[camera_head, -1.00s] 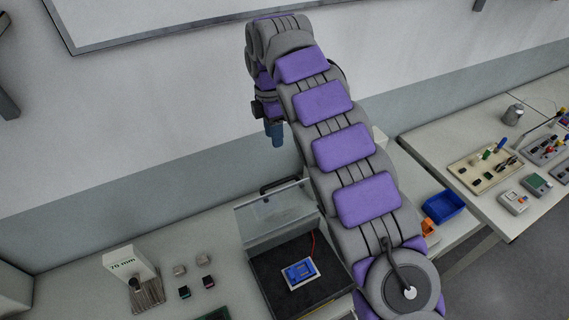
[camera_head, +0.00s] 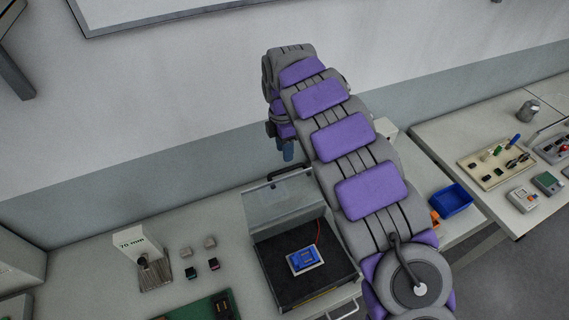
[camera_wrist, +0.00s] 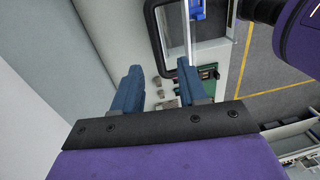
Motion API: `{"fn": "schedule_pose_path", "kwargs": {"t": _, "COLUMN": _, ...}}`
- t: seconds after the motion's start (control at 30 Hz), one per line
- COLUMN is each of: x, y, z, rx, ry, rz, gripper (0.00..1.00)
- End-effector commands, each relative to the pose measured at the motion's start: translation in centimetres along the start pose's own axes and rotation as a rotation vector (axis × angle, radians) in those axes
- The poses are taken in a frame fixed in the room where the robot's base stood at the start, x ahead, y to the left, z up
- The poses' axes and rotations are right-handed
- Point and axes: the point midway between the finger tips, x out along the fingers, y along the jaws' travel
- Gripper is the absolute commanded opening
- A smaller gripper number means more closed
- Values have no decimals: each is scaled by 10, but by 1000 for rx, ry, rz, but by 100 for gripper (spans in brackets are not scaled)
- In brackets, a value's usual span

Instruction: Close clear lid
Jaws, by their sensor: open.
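The clear lid (camera_head: 278,202) stands raised at the back of a dark open box (camera_head: 262,255), tilted up, with a black handle (camera_head: 291,172) at its top edge. A blue device (camera_head: 304,259) with a red wire lies inside the box. My gripper (camera_head: 288,150) hangs just above the handle in the head view, empty. In the wrist view my gripper (camera_wrist: 158,82) has its two blue fingers well apart. The lid's dark frame (camera_wrist: 153,30) shows beyond them there. No contact with the lid is visible.
The wall stands close behind the bench. A 70 mm block (camera_head: 140,252), several small parts and a green board (camera_head: 200,307) lie left of the box. A blue bin (camera_head: 451,199) is on the right.

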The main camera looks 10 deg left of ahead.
Motion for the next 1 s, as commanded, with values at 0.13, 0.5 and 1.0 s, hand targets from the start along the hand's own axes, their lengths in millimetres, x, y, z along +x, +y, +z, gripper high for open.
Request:
{"fn": "schedule_pose_path", "kwargs": {"t": 0.13, "x": 28, "y": 1, "z": -4, "rx": -3, "ry": -2, "rz": -6, "gripper": 42}}
{"fn": "schedule_pose_path", "kwargs": {"t": 0.5, "x": 70, "y": 0, "z": -2, "rx": -2, "ry": 1, "rz": -2, "gripper": 42}}
{"fn": "schedule_pose_path", "kwargs": {"t": 1.0, "x": 73, "y": 2, "z": -4, "rx": -3, "ry": -1, "rz": -1, "gripper": 25}}
